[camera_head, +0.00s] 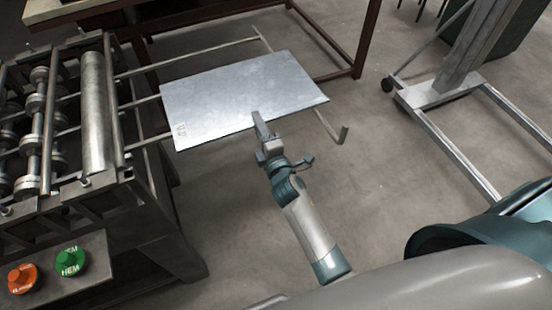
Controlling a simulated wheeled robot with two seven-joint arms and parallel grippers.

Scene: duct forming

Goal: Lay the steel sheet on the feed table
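The steel sheet (235,92) is a flat, pale grey rectangle with a small label near its left corner. It lies across the rods of the feed table (200,51), to the right of the roller machine; I cannot tell whether it touches them all. My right gripper (260,125) is at the sheet's near edge, with one finger over the top face. The other finger is mostly hidden by the edge, and the gripper looks shut on the sheet. My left gripper is not in view.
The roller machine (96,110) stands at the left, with an orange button (22,279) and a green button (70,261) on its front. A grey wheeled frame (440,91) stands at the right. Floor between is clear.

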